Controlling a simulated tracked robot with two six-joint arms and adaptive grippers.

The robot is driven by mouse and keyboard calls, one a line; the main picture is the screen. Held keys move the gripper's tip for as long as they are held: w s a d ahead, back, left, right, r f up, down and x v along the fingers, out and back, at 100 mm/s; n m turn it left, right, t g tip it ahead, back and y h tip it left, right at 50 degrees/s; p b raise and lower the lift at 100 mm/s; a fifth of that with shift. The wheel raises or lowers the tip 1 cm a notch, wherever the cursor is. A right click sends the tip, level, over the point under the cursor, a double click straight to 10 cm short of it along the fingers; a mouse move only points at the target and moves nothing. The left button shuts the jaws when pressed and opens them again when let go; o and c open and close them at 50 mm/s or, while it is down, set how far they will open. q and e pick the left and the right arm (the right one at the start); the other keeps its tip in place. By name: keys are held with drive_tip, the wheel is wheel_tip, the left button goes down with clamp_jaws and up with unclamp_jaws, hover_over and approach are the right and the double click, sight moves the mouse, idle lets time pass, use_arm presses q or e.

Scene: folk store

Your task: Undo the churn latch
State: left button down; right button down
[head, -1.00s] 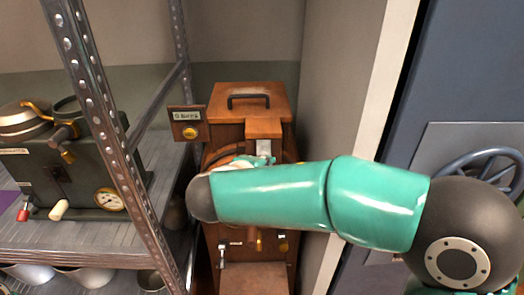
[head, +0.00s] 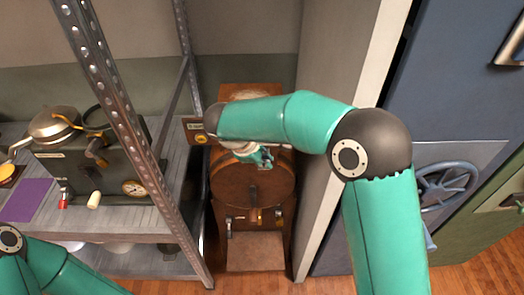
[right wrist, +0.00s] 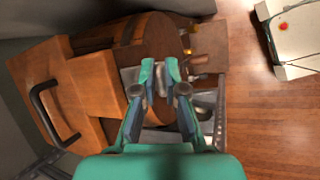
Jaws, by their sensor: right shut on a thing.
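The churn is a wooden barrel (head: 250,188) in a wooden stand, between the shelf and a pale wall panel. My right gripper (head: 264,158) is at the barrel's upper face, partly hidden by my own arm. In the right wrist view, its green fingertips (right wrist: 160,72) are closed around a small grey metal piece on the churn, apparently the latch (right wrist: 163,86), mostly hidden between the fingers. The barrel (right wrist: 150,38) and a wooden box with a dark handle (right wrist: 40,105) also show there. My left arm shows at lower left in the head view; its gripper is out of frame.
A metal shelf upright (head: 140,140) stands close left of the churn. A dark machine with a gauge (head: 95,165) sits on the shelf. A blue door with a handwheel (head: 447,185) is at right. Wooden floor lies in front.

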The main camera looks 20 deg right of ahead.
drive_tip(key=shift+w+d+r, duration=0.1)
drive_tip(key=shift+r, duration=0.05)
idle(0.3)
drive_tip(key=c, duration=1.2)
unclamp_jaws()
drive_tip(key=shift+w, duration=0.1)
drive_tip(key=v, duration=1.1)
drive_tip(key=shift+r, duration=0.4)
